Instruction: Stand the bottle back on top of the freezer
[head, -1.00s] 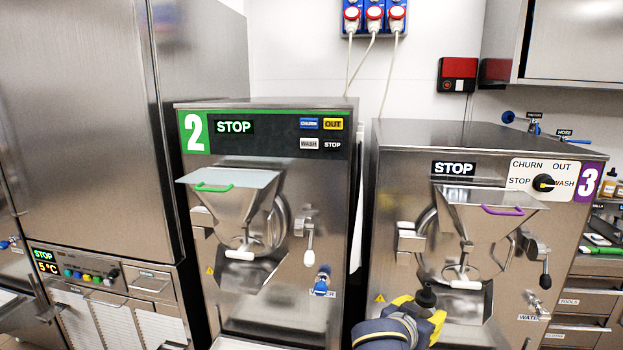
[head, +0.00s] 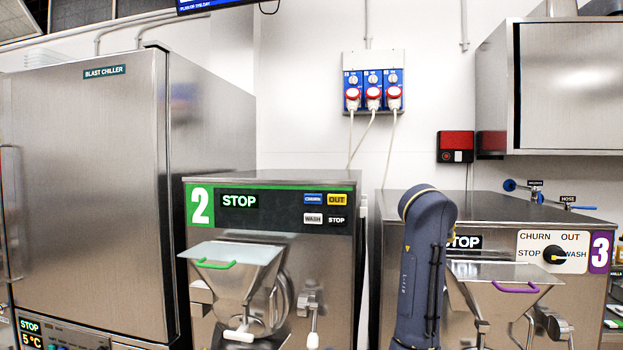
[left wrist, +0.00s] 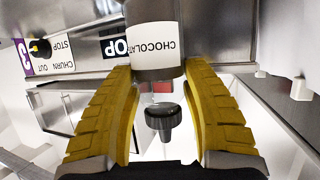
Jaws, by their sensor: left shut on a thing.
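The bottle (left wrist: 153,60) shows in the left wrist view, with a white label reading CHOCOLAT and a black nozzle cap (left wrist: 160,118). My left gripper (left wrist: 160,75) is shut on it, a yellow finger on each side. That view is upside down, so the bottle looks roughly upright, nozzle up. Its lower end is cut off. In the head view my left arm rises in front of freezer 3 (head: 390,290); the bottle and gripper are not visible there. The freezer's flat top (head: 480,207) looks clear where it shows. My right gripper is not in view.
Freezer 2 (head: 330,258) stands to the left with a bare top (head: 275,177). A blast chiller (head: 90,200) is at far left. Valves (head: 535,188) stand at the right rear of freezer 3. A steel wall cabinet (head: 570,90) hangs above at right.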

